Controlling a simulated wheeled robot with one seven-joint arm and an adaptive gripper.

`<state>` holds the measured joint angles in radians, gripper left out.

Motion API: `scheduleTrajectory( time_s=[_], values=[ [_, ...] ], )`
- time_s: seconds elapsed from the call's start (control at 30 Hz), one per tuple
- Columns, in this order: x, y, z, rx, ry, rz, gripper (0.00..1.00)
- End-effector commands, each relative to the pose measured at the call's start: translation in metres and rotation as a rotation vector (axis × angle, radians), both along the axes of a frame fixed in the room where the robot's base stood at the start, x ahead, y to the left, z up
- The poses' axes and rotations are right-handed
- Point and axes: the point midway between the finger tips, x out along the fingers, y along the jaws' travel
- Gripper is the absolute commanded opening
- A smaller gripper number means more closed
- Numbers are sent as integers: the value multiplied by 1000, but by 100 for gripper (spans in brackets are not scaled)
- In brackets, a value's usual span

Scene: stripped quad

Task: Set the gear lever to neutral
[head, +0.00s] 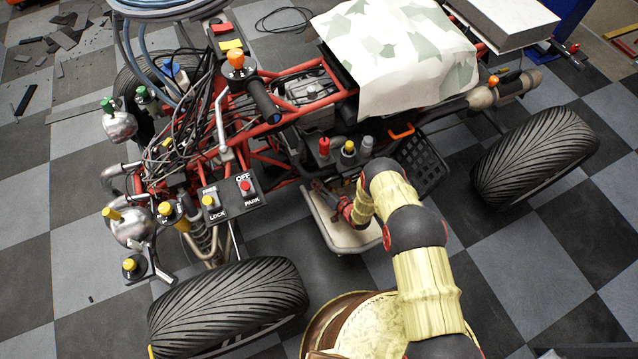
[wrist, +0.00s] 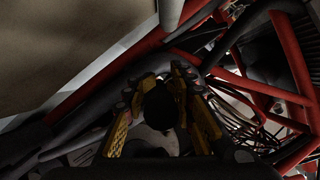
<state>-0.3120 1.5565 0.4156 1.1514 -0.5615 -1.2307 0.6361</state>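In the head view my gripper (head: 326,194) is low beside the red frame of the stripped quad, over the pale footboard (head: 312,214). In the wrist view its two yellow-padded fingers (wrist: 160,88) stand apart on either side of a dark round knob (wrist: 161,104). Whether the fingers press on the knob is too dark to tell. I cannot tell for certain that this knob is the gear lever, and no gear marking is readable. A red-topped (head: 324,146), a yellow-topped (head: 349,148) and a grey-topped control (head: 367,144) stand just above my gripper in the head view.
A switch box marked LOCK, OFF and PARK (head: 232,197) is left of my gripper. Red frame tubes (wrist: 265,85) run close by in the wrist view. Tyres (head: 230,305) and loose cables crowd the quad.

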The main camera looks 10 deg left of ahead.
Motion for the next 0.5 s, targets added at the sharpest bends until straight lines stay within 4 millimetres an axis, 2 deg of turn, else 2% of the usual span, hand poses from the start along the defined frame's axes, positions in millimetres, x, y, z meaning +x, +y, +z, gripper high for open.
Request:
scheduleTrajectory(
  time_s=[0.2, 0.5],
  values=[
    [0, 1, 0, 1, 0, 2, 38],
    [-1, 0, 1, 1, 0, 2, 38]
  ],
)
